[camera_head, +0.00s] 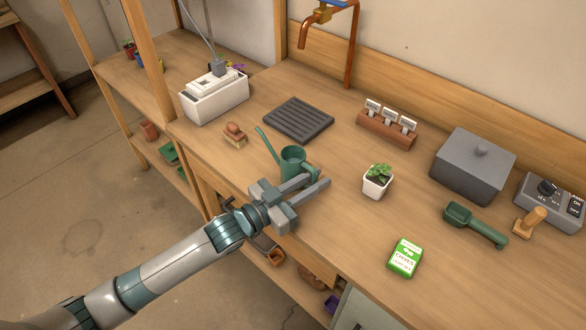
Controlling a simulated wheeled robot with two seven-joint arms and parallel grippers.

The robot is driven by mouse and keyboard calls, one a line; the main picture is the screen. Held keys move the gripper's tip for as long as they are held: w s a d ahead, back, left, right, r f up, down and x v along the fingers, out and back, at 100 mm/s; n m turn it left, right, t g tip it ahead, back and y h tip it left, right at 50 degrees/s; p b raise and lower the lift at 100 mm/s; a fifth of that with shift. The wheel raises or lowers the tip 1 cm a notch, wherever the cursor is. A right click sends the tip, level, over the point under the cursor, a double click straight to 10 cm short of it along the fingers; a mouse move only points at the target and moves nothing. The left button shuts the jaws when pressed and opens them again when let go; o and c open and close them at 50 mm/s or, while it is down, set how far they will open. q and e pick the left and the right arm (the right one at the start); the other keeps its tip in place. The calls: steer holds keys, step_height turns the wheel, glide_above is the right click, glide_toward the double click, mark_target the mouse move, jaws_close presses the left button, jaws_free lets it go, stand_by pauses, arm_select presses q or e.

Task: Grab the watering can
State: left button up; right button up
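The green watering can (292,158) stands upright on the wooden workbench, its long spout pointing up and to the left. My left gripper (318,182) reaches in from the left and is at the can's near right side. Its two fingers are apart, with a visible gap between them. The upper finger overlaps the lower part of the can in the picture, so the can's near base and its handle are partly hidden. I cannot tell whether the finger touches the can. My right gripper is not in view.
A potted plant (377,181) stands to the right. A green seed packet (404,257) lies near the front edge. A copper faucet (318,17) hangs above the back.

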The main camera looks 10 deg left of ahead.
arm_select(q)
jaws_close()
steer(key=shift+r, duration=0.15)
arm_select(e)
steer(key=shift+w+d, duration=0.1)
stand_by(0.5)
arm_select(q)
steer(key=shift+r, duration=0.3)
